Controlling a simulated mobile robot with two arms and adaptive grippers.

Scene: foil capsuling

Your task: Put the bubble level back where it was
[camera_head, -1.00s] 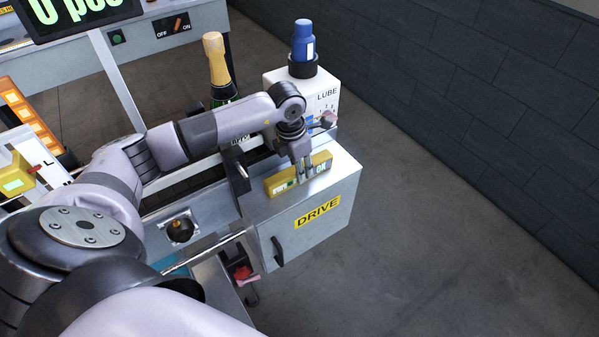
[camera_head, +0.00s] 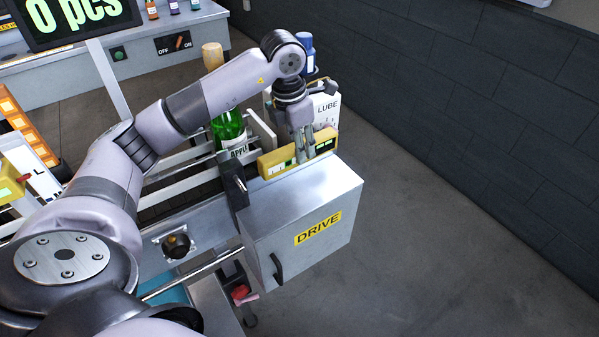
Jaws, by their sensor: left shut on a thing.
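The bubble level is a yellow bar (camera_head: 276,164) with green windows. It appears over the back edge of the top of the grey DRIVE box (camera_head: 300,190); the view suggests it is raised, but I cannot tell the gap. My left gripper (camera_head: 304,158) points down and is shut on the middle of the level, its fingers covering part of it. My right gripper is not in view.
A white LUBE box (camera_head: 327,108) with a blue bottle (camera_head: 306,48) stands just behind the level. A green bottle (camera_head: 229,128) stands on the conveyor to the left. A black knob (camera_head: 176,244) is on the front panel. Open floor lies to the right.

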